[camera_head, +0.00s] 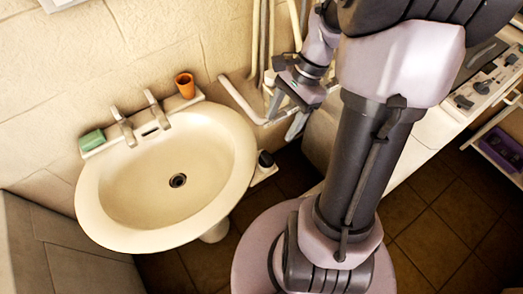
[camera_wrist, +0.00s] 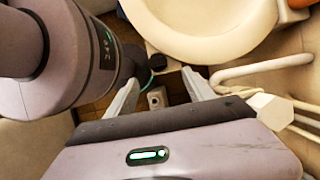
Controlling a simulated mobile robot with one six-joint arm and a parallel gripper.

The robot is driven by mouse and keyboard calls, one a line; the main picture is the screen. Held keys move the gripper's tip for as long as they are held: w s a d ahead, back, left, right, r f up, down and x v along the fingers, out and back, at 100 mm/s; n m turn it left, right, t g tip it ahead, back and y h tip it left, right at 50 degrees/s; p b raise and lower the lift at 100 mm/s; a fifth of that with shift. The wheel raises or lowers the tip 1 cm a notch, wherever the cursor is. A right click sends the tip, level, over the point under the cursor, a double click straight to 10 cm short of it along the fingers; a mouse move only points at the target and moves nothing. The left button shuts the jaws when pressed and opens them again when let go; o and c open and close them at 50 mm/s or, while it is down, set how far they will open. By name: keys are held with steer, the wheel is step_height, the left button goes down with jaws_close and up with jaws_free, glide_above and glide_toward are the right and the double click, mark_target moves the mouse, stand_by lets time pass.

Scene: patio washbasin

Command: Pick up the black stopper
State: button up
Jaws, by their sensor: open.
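The black stopper (camera_head: 265,159) sits on a small pale ledge at the right side of the washbasin, in the head view. In the wrist view, a dark piece (camera_wrist: 158,62) by the basin's rim looks like the same stopper, beyond the fingertips. My gripper (camera_head: 283,121) is above and to the right of it in the head view, with its fingers apart. In the wrist view my gripper (camera_wrist: 160,77) is open, with nothing held between the fingers.
The cream washbasin (camera_head: 150,205) has a dark drain (camera_head: 178,181) and two taps. An orange cup (camera_head: 185,85) and a green sponge (camera_head: 92,139) stand on its back edge. White pipes (camera_head: 240,100) run along the wall near my gripper. A counter (camera_head: 440,125) is at the right.

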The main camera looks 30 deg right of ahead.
steer(key=b, duration=0.2)
glide_above(268, 155)
steer(key=d, duration=0.2)
step_height(268, 155, down, 6)
steer(key=b+x, duration=0.3)
steer(key=x, duration=0.1)
steer(key=shift+f, duration=0.35)
steer(key=shift+a+f+b, duration=0.15)
steer(key=shift+f+b, duration=0.1)
steer(key=shift+b, duration=0.05)
steer(key=shift+w+r, duration=0.1)
steer(key=shift+r, duration=0.05)
steer(key=shift+c, duration=0.2)
jaws_close()
